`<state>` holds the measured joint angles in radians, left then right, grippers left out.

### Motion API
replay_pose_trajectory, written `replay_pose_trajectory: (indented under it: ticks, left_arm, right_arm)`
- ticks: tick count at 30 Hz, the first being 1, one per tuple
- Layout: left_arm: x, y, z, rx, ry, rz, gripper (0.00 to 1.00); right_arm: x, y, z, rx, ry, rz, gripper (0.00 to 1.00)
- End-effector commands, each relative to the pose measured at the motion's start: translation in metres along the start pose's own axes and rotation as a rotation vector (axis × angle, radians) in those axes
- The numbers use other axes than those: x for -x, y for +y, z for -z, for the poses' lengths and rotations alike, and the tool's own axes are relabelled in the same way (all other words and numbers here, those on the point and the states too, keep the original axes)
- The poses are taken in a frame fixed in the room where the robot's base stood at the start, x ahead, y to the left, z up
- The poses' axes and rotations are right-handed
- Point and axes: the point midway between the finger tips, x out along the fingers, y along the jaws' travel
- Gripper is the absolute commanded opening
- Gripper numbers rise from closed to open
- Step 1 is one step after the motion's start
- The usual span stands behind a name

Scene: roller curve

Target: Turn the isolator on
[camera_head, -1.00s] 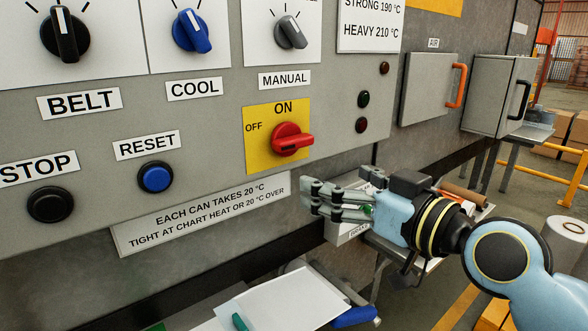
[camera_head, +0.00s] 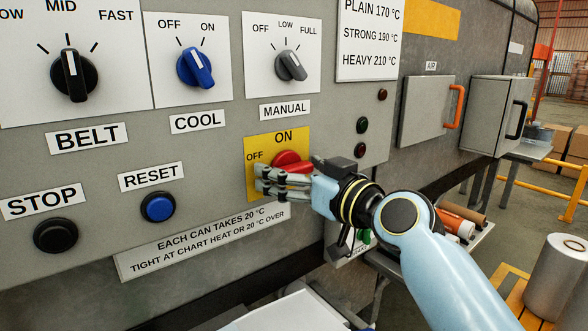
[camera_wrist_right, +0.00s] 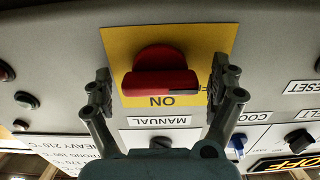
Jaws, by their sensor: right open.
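The isolator is a red rotary handle (camera_head: 290,160) on a yellow plate (camera_head: 262,146) marked ON at the top and OFF at the left. In the right wrist view, which shows the panel upside down, the red handle (camera_wrist_right: 160,82) lies crosswise, with a dark mark at its end beside the partly hidden OFF label. My right gripper (camera_head: 262,182) is open in front of the plate and hides the handle's lower part. In the wrist view its fingers stand on both sides of the handle, apart from it. My left gripper is not in view.
The blue COOL knob (camera_head: 195,68), the grey MANUAL knob (camera_head: 291,66) and the blue RESET button (camera_head: 158,207) are on the same panel. A box with an orange handle (camera_head: 456,106) is to the right. A white sheet (camera_head: 295,312) lies below.

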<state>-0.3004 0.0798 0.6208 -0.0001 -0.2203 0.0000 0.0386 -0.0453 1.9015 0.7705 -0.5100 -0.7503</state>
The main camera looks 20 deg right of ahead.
Motion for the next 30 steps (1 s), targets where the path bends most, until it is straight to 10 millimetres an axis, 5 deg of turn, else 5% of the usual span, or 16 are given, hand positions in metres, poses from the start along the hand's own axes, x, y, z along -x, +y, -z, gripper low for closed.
replay_pose_trajectory:
  ticks: [4,16,30]
  left_arm:
    - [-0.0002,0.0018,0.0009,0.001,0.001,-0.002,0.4]
    - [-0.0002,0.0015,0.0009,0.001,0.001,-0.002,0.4]
    - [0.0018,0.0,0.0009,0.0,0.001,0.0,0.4]
  right_arm:
    - [0.0003,0.0001,-0.0002,0.0,0.0,0.0,0.9]
    - [0.0005,0.0002,-0.0003,0.0,0.0,-0.001,0.37]
    - [0.0006,0.0002,-0.0002,-0.067,-0.001,0.0,0.37]
